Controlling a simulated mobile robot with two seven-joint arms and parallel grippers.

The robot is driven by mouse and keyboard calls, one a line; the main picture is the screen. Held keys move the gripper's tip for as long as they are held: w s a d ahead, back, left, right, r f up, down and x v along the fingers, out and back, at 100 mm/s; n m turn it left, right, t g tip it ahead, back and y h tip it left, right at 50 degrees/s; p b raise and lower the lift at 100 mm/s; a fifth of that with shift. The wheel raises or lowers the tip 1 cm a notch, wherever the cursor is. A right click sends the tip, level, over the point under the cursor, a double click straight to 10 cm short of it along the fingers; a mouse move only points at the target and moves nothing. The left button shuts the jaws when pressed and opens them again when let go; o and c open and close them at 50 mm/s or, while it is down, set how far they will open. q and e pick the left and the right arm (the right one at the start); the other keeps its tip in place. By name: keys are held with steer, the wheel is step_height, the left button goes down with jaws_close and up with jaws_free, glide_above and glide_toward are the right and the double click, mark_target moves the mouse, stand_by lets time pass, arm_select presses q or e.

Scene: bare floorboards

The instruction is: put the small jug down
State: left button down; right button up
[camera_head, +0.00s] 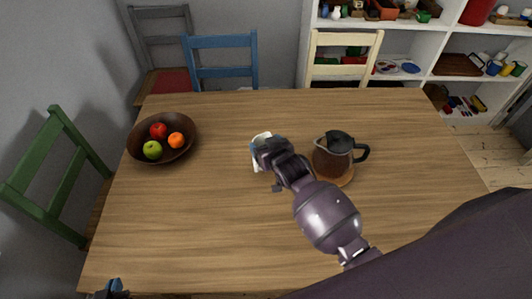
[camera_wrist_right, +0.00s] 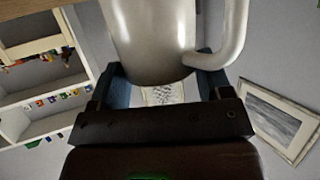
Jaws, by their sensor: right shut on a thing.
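The small jug is pale and smooth. It shows large in the right wrist view (camera_wrist_right: 155,38), with its handle on the right. In the head view only a pale part of it (camera_head: 257,164) shows around my right gripper (camera_head: 269,150), over the middle of the table. My right gripper also shows in the wrist view (camera_wrist_right: 162,88), with a finger on each side of the jug, shut on it. I cannot tell whether the jug touches the table. Only a bit of my left gripper (camera_head: 115,287) shows at the bottom left, and its jaws cannot be made out.
On the wooden table (camera_head: 210,225), a coffee pot (camera_head: 333,158) stands close to the right of the jug. A dark fruit bowl (camera_head: 184,124) sits at the left. The table's front left is clear. Chairs and a white shelf (camera_head: 433,55) stand around.

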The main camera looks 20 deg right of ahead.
steer(key=shift+f, duration=1.75)
steer(key=shift+f+b, duration=0.15)
steer(key=shift+b, duration=0.15)
steer(key=o, duration=1.3)
steer(key=shift+o, duration=0.2)
steer(key=shift+s, duration=0.1)
steer(key=p+v, duration=0.1)
steer(key=v, duration=1.1)
steer(key=shift+g+h, duration=0.8)
steer(key=s+d+f, duration=0.2)
steer(key=s+d, duration=0.1)
steer(key=s, duration=0.1)
steer(key=s+d+f, duration=0.2)
steer(key=s, duration=0.3)
steer(key=s+d+f, duration=0.2)
steer(key=s+d, duration=0.1)
steer(key=s, duration=0.2)
steer(key=shift+s+d, duration=0.25)
steer(key=shift+d, duration=0.05)
